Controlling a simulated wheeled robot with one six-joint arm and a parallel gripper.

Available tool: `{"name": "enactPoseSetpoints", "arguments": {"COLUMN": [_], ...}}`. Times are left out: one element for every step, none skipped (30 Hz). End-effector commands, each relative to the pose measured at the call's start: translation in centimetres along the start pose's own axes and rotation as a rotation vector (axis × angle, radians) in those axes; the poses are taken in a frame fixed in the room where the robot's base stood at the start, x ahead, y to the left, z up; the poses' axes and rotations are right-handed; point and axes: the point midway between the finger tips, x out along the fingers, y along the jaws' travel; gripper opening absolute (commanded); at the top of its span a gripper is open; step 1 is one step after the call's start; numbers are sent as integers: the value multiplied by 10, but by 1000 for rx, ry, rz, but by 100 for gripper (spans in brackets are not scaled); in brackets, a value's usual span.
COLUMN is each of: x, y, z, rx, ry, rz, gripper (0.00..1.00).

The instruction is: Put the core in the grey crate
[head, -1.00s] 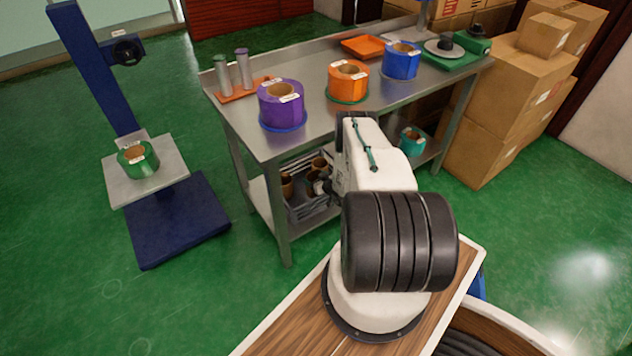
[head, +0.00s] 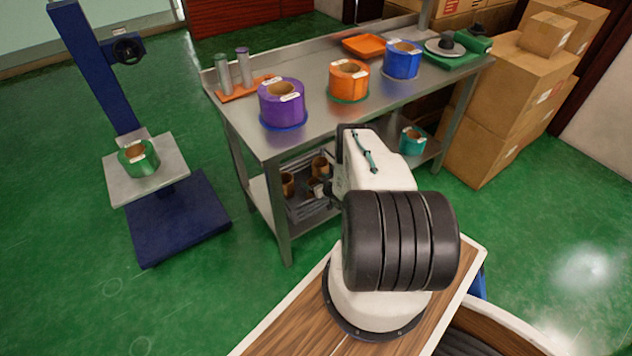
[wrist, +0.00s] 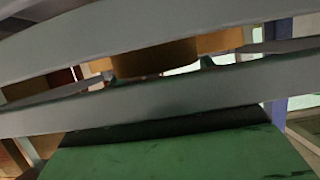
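The grey crate (head: 307,211) stands on the lower shelf of the steel table, with brown cardboard cores (head: 287,183) showing in it. My gripper is at the crate's right side in the head view, mostly hidden behind my own arm. In the wrist view, grey slats (wrist: 150,105), apparently of the crate, cross close in front of the camera. A brown rounded piece (wrist: 155,58), likely a core, shows between them, partly covered. I cannot make out my fingertips or whether they hold it.
Purple (head: 282,104), orange (head: 348,82) and blue (head: 402,61) rolls stand on the tabletop (head: 325,120). A teal roll (head: 412,142) is on the lower shelf, right of my arm. A green roll (head: 138,158) sits on the blue lift's plate at left. Boxes (head: 500,110) stand at right.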

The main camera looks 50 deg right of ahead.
Motion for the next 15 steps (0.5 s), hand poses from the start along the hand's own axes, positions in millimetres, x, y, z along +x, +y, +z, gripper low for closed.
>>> {"name": "enactPoseSetpoints", "arguments": {"x": [0,0,0,0,0,0,0,0,0,0,-1,-1,-2,-4,-8], "y": [0,0,0,0,0,0,0,0,0,0,0,1,1,1,1], "z": [0,0,0,0,0,0,0,0,-1,-2,-3,-6,-8,-11,-13], "rx": [0,0,0,0,0,0,0,0,0,0,-1,-1,-1,-1,0], "ry": [0,0,0,0,0,0,0,0,0,1,1,1,1,1,0], "rz": [0,0,0,0,0,0,0,0,0,0,0,1,1,1,1], "gripper": [97,97,97,97,97,97,97,97,97,97,97,97,97,97,97]}}
